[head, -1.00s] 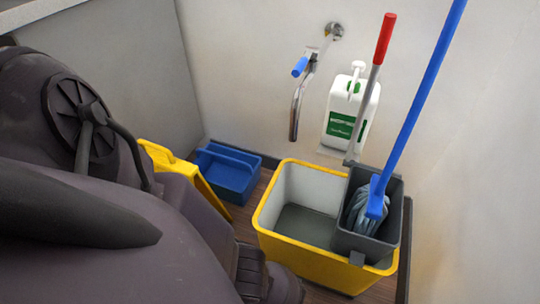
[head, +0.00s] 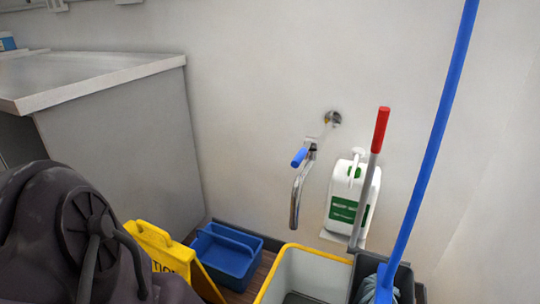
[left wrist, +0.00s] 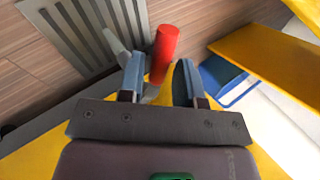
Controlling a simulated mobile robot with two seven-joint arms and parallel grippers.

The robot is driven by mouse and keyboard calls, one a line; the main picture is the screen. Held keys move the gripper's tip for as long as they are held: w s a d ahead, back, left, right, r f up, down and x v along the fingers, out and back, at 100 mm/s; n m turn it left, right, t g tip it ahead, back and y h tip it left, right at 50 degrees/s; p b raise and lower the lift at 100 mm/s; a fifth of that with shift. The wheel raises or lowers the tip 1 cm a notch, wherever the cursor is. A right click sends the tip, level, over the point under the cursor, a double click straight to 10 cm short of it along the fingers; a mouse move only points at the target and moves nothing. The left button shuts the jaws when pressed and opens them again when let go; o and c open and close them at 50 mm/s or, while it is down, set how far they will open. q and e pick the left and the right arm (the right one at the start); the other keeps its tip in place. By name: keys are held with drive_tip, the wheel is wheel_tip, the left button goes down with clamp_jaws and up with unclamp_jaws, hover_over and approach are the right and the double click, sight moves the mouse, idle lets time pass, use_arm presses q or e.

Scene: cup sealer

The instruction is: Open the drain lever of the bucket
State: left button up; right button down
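The yellow bucket (head: 270,285) stands at the lower edge of the head view, mostly cut off. In the left wrist view, a red handle (left wrist: 165,45), which looks like the drain lever's grip, stands between the fingers of my left gripper (left wrist: 158,80). The fingers are apart, with no clear sign of clamping; whether one touches the handle I cannot tell. A yellow surface, probably the bucket, lies under the gripper. The lever's lower end is hidden. My left gripper is outside the head view. My right gripper shows in neither view.
A metal floor grate (left wrist: 70,30) lies beside the handle on the wood-look floor. A yellow sign (head: 160,245) and blue bin (head: 225,255) stand left of the bucket. A grey wringer (head: 403,282), its red-gripped lever (head: 380,130) and a blue-handled mop (head: 430,140) are at right.

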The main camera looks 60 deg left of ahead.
use_arm(q)
drive_tip(key=shift+w+r, duration=0.1)
drive_tip(key=p+v, duration=0.6)
drive_tip(key=v, duration=0.4)
drive_tip(key=shift+d+r, duration=0.2)
drive_tip(key=shift+r, duration=0.1)
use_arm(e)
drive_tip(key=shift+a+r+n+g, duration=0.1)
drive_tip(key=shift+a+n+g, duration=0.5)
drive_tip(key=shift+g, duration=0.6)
